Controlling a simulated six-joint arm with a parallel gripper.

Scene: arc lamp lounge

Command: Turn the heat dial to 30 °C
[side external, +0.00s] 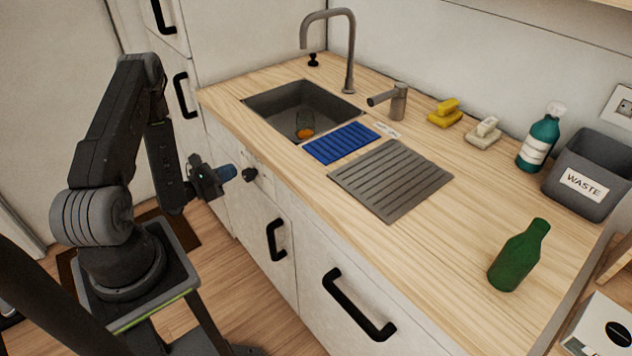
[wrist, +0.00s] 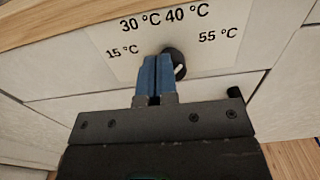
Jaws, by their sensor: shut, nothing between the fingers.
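The heat dial is a small black knob (side external: 250,174) on the white cabinet front below the counter edge. In the wrist view the dial (wrist: 179,62) sits just right of my fingertips, its left part hidden behind them. A pale mark shows on its face; I cannot tell exactly which number it points to. A pale label (wrist: 205,52) around it reads 15, 30, 40 and 55 °C, from left to right. My gripper (side external: 232,172) has blue fingers, shut and empty, pointing at the dial. In the wrist view the fingertips (wrist: 157,58) are close to it; whether they touch is unclear.
The wooden counter (side external: 440,220) edge runs just above the dial. Black cabinet handles (side external: 277,240) stick out below and to the right. The sink (side external: 290,105), a blue mat (side external: 341,143) and a green bottle (side external: 519,257) are on top.

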